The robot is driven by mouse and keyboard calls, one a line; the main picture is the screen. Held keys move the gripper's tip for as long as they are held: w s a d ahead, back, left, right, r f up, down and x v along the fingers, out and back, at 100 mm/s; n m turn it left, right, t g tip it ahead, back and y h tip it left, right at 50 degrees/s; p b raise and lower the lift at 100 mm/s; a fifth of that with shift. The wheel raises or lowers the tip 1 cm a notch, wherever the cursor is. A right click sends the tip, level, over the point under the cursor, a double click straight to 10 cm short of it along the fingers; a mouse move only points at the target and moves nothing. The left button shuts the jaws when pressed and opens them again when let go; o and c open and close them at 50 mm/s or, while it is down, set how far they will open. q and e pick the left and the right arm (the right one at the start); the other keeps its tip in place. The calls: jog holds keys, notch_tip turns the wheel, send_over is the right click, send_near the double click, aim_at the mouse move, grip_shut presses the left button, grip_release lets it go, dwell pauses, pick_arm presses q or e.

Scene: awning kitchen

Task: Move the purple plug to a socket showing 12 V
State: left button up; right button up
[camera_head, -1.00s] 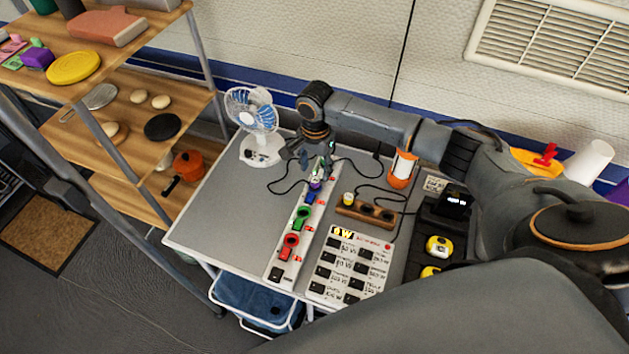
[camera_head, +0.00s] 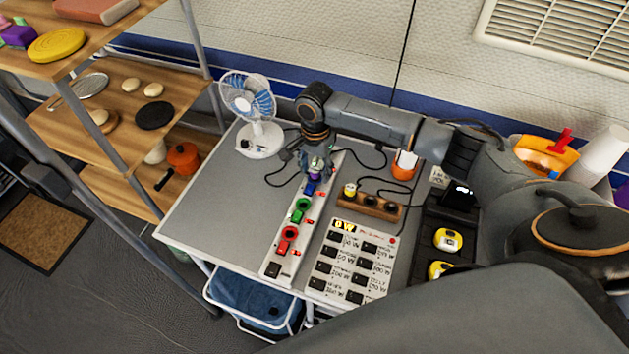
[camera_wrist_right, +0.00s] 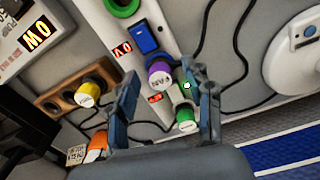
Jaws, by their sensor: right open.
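The purple plug (camera_head: 314,178) stands on the white power strip (camera_head: 272,258), near its far end. In the right wrist view the plug (camera_wrist_right: 159,74) has a pale top and lies between my right gripper's fingertips (camera_wrist_right: 160,82). My right gripper (camera_head: 317,169) is open around it, with no grip visible. Small red readouts (camera_wrist_right: 122,50) sit along the strip; their values are too small to read surely, and I cannot make out 12 V. A wooden socket block (camera_head: 371,207) holds a yellow plug (camera_head: 350,190) at one end and has dark sockets beside it. My left gripper is out of view.
Green (camera_head: 301,210) and red (camera_head: 288,239) plugs and a blue switch (camera_wrist_right: 146,37) are on the strip. A green-topped plug (camera_wrist_right: 187,126) is close to the right finger. A fan (camera_head: 259,138), black cables and a panel reading 0 W (camera_head: 345,226) are nearby.

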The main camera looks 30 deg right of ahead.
jog(key=shift+s+f, duration=0.15)
jog(key=shift+f, duration=0.5)
jog(key=shift+f, duration=0.15)
jog(key=shift+s, duration=0.1)
jog(key=shift+p, duration=0.5)
dwell(0.5)
jog(key=shift+p, duration=0.55)
